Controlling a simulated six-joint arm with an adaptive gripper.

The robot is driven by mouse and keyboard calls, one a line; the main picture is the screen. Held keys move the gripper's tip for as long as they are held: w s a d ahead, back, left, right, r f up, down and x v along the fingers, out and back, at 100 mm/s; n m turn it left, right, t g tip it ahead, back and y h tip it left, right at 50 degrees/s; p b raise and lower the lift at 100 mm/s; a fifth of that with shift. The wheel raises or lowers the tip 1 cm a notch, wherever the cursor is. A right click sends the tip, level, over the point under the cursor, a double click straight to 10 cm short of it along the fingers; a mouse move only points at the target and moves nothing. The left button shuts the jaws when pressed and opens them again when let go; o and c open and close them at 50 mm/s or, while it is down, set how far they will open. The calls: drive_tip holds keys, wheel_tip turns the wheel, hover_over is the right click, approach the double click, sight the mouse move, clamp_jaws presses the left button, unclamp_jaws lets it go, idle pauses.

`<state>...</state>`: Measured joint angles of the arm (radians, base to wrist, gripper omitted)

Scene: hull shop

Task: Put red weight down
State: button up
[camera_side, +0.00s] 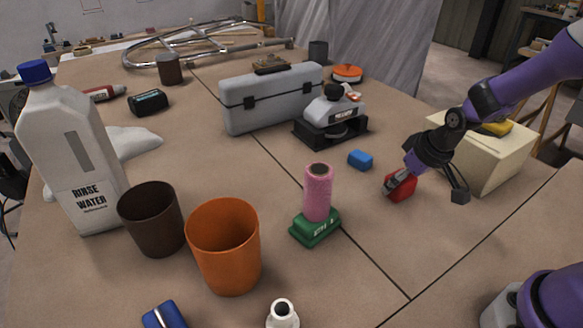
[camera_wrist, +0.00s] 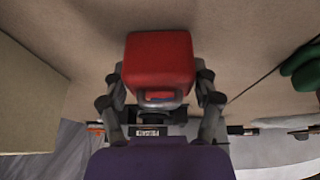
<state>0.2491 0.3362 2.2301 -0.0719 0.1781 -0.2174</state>
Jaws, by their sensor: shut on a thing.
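The red weight (camera_side: 401,187) is a small red block at the right of the table in the side view. My gripper (camera_side: 392,184) is shut on it, with the fingers coming in from the upper right. In the wrist view the red weight (camera_wrist: 160,66) sits between both fingers of my gripper (camera_wrist: 160,98). The weight is at or very near the table top; I cannot tell whether it touches.
A blue block (camera_side: 360,160) lies just left of the weight. A pink roll on a green block (camera_side: 316,228) stands further left. A cream box (camera_side: 490,160) is close on the right. Bare table (camera_side: 420,245) lies in front of the weight.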

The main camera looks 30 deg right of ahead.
drive_tip(key=o, duration=1.4)
drive_tip(key=shift+f, duration=0.1)
drive_tip(key=shift+o, duration=0.2)
drive_tip(key=shift+s+r, duration=0.1)
drive_tip(key=shift+r, duration=0.35)
drive_tip(key=v, duration=1.1)
drive_tip(key=s+a+r+t, duration=0.1)
drive_tip(key=s+a+r, duration=0.4)
drive_tip(key=s+a, duration=0.1)
drive_tip(key=shift+s, duration=0.9)
